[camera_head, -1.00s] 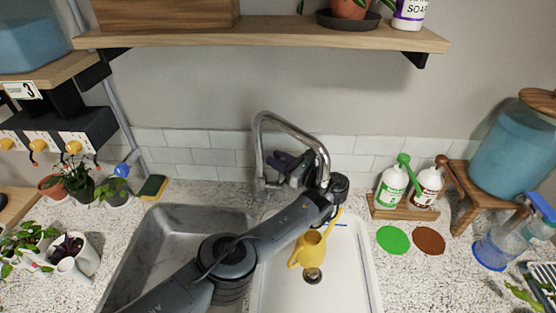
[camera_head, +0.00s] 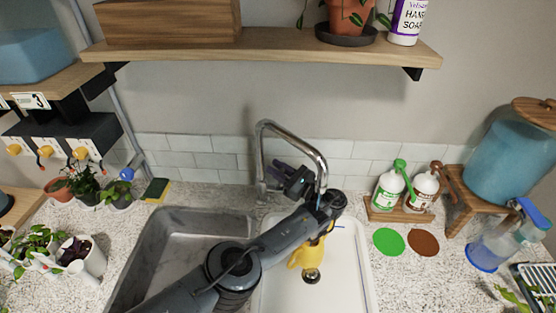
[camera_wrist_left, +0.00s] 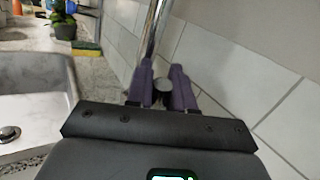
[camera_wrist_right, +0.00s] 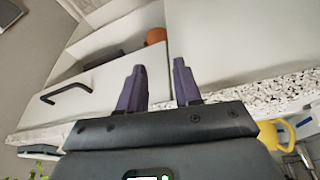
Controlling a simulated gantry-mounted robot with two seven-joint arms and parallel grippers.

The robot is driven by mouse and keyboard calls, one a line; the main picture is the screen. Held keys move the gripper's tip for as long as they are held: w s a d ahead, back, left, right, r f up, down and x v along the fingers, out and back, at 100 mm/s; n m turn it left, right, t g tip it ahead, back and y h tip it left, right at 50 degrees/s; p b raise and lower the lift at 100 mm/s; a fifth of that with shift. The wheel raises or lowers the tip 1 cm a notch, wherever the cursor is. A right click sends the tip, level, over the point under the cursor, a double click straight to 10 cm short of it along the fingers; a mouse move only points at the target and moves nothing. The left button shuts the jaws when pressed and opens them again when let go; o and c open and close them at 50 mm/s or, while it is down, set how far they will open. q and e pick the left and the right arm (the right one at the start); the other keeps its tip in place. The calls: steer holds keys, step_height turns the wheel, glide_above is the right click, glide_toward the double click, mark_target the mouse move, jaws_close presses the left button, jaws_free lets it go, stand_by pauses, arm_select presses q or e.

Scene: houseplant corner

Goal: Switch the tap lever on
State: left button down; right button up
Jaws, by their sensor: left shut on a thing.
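The chrome tap (camera_head: 291,132) stands behind the double sink, its spout arching over the right basin. In the left wrist view the tap pipe (camera_wrist_left: 152,35) rises just beyond my fingers. My left gripper (camera_head: 280,172) is at the tap's base. In its wrist view, the purple fingers (camera_wrist_left: 162,90) are shut on a dark, round-ended piece, seemingly the tap lever (camera_wrist_left: 161,86). The rest of the lever is hidden by the gripper. My right gripper (camera_wrist_right: 160,68) is out of the head view; its wrist view shows its fingers apart and empty, facing a white cabinet.
A yellow watering can (camera_head: 310,254) is in the white right basin (camera_head: 352,270), partly behind my left arm. The grey left basin (camera_head: 185,250) looks empty. Two bottles (camera_head: 388,188) (camera_head: 422,190) stand right of the sink. A wooden shelf (camera_head: 270,50) runs above.

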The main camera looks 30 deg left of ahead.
arm_select(q)
steer(key=shift+s+d+f+n+g+y, duration=0.15)
steer(key=shift+s+d+n+y, duration=0.15)
steer(key=shift+s+n, duration=0.25)
steer(key=shift+s+d+f+n+g+y, duration=0.15)
steer(key=shift+s+n+y, duration=0.2)
steer(key=shift+n, duration=0.3)
steer(key=shift+s+d+f+n+g+y, duration=0.15)
steer(key=shift+s+f+n+g+y, duration=0.2)
steer(key=shift+n, duration=0.3)
steer(key=shift+s+d+n+g+y, duration=0.15)
steer(key=shift+s+n+y, duration=0.15)
steer(key=shift+s+n, duration=0.3)
arm_select(e)
steer(key=shift+r, duration=0.2)
steer(key=shift+d, duration=0.1)
arm_select(q)
steer(key=c, duration=1.4)
jaws_free()
steer(key=shift+o, duration=0.2)
